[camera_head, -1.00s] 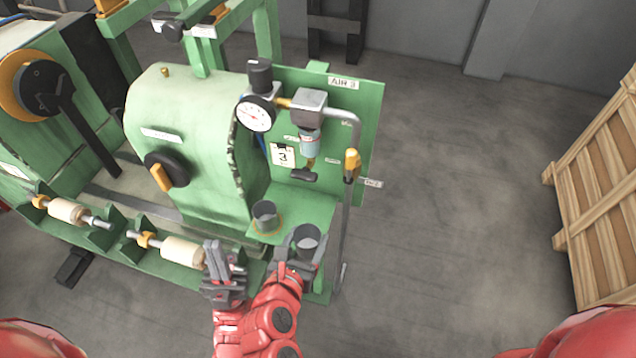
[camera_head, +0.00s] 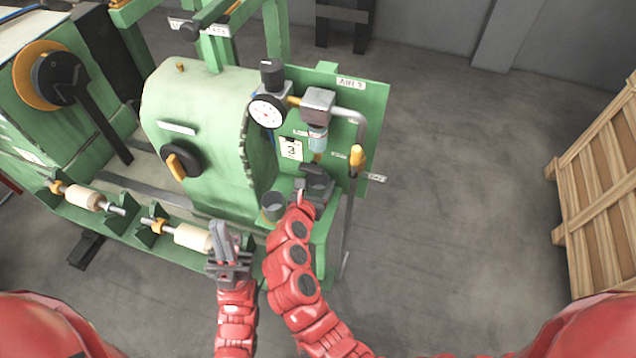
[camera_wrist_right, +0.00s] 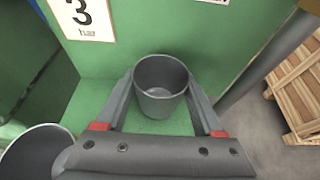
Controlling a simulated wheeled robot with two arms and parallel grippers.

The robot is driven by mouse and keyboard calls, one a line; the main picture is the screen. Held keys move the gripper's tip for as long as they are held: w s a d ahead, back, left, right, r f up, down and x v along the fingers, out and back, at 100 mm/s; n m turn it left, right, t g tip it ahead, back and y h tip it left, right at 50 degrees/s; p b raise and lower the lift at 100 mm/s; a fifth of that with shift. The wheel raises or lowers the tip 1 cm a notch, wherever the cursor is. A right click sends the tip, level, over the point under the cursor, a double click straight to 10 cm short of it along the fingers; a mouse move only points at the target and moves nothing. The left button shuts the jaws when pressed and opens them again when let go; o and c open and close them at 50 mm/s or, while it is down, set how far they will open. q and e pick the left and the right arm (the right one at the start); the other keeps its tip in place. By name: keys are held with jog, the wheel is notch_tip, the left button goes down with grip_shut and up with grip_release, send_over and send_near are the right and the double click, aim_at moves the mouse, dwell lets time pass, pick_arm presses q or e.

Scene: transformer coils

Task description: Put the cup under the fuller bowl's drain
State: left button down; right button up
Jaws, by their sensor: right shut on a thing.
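My right gripper (camera_head: 318,184) is shut on a grey cup (camera_wrist_right: 160,90), its fingers on either side of the rim in the right wrist view. In the head view this cup (camera_head: 319,179) is upright, just below the air unit's clear bluish bowl (camera_head: 318,141) and its drain. I cannot tell whether the cup touches the green shelf. A second grey cup (camera_head: 273,204) stands to the left on the shelf; it also shows in the right wrist view (camera_wrist_right: 38,152). My left gripper (camera_head: 229,243) is empty near the white roller; its finger gap is unclear.
A pressure gauge (camera_head: 268,111) and a board labelled AIR 3 (camera_head: 351,84) stand above the shelf. A vertical grey pipe with a yellow fitting (camera_head: 357,158) is right of the cup. A wooden crate (camera_head: 600,190) stands far right, with clear floor between.

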jog(key=shift+f, duration=0.45)
jog(key=shift+f, duration=0.1)
jog(key=o, duration=1.5)
